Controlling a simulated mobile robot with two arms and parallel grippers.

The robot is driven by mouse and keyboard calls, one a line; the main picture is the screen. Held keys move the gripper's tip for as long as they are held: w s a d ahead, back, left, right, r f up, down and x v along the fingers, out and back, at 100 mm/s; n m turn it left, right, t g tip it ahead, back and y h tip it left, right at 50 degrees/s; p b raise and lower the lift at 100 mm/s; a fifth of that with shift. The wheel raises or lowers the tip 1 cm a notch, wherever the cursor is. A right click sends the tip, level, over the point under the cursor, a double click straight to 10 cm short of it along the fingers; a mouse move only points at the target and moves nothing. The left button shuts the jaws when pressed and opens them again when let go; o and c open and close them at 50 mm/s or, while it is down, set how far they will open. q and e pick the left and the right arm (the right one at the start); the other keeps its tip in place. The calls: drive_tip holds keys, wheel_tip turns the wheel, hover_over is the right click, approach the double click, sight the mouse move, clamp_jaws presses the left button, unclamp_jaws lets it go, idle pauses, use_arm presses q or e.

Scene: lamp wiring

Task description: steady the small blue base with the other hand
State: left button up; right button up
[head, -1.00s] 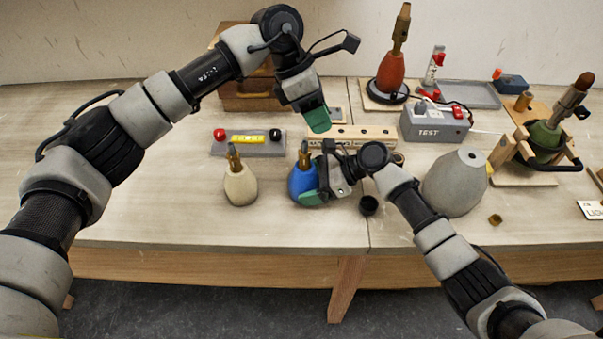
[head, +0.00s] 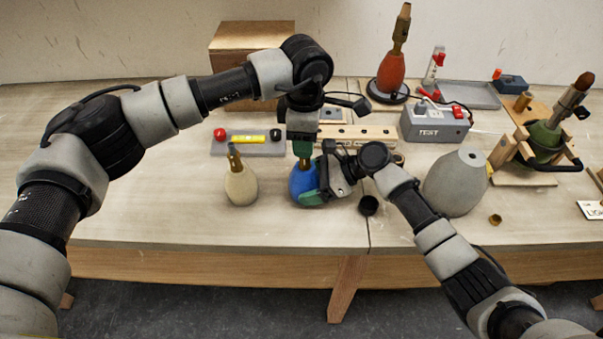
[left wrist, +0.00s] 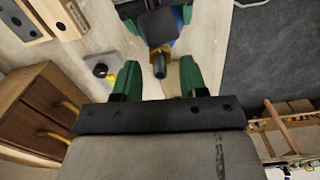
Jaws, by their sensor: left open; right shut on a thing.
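The small blue base (head: 302,184) stands upright near the table's front, and its dark top fitting (left wrist: 158,62) shows in the left wrist view. My right gripper (head: 316,187) is shut on the blue base from the right side, low on its body. My left gripper (head: 302,150) points down directly above the base and covers its top in the head view. In the left wrist view the green fingers of my left gripper (left wrist: 157,78) are apart, with the fitting just beyond and between them. I cannot tell whether they touch it.
A cream base (head: 240,187) stands just left of the blue one. A dark cap (head: 369,205) and a large grey lamp body (head: 456,183) are to the right. Behind are a tray with a yellow level (head: 249,139), a wooden strip (head: 372,132) and the grey test box (head: 436,124).

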use_arm(q)
drive_tip(key=shift+f, duration=1.1)
